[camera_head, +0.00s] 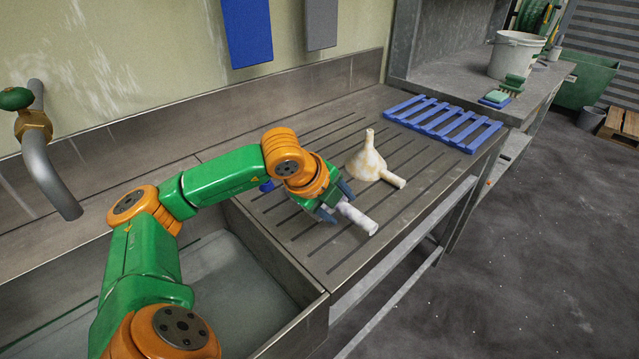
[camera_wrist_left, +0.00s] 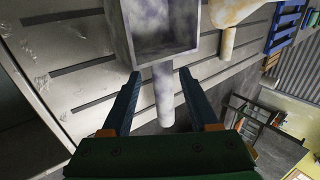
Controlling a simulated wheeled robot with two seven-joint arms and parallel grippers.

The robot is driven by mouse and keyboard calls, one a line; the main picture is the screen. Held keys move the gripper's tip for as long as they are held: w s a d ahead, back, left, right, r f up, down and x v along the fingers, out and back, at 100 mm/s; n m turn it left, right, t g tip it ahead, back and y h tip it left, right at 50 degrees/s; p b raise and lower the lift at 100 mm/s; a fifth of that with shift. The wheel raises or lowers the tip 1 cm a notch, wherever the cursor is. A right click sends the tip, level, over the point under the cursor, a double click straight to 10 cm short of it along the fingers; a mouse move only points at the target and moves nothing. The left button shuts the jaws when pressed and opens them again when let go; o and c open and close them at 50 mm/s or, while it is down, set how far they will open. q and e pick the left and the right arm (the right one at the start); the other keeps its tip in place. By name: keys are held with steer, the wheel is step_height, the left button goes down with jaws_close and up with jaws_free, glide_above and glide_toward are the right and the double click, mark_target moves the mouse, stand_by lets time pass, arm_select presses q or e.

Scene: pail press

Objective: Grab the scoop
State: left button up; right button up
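The scoop is whitish grey with stains. Its round handle shows in the head view (camera_head: 359,219), pointing to the lower right over the ribbed drainboard; its bowl is mostly hidden by my gripper there. In the left wrist view the square, open bowl (camera_wrist_left: 160,35) is at the top and the handle (camera_wrist_left: 163,97) runs down between my fingers. My left gripper (camera_head: 334,201) is open at the handle, with one finger on each side and visible gaps in the wrist view (camera_wrist_left: 160,76). My right gripper is out of view.
A blue slatted rack (camera_head: 442,122) lies on the drainboard's far end. The sink (camera_head: 225,285) is at left, with a tap (camera_head: 45,165). A white pail (camera_head: 515,55) stands on the far bench.

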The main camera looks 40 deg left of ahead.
arm_select(q)
steer(key=shift+a+f, duration=0.1)
jaws_close()
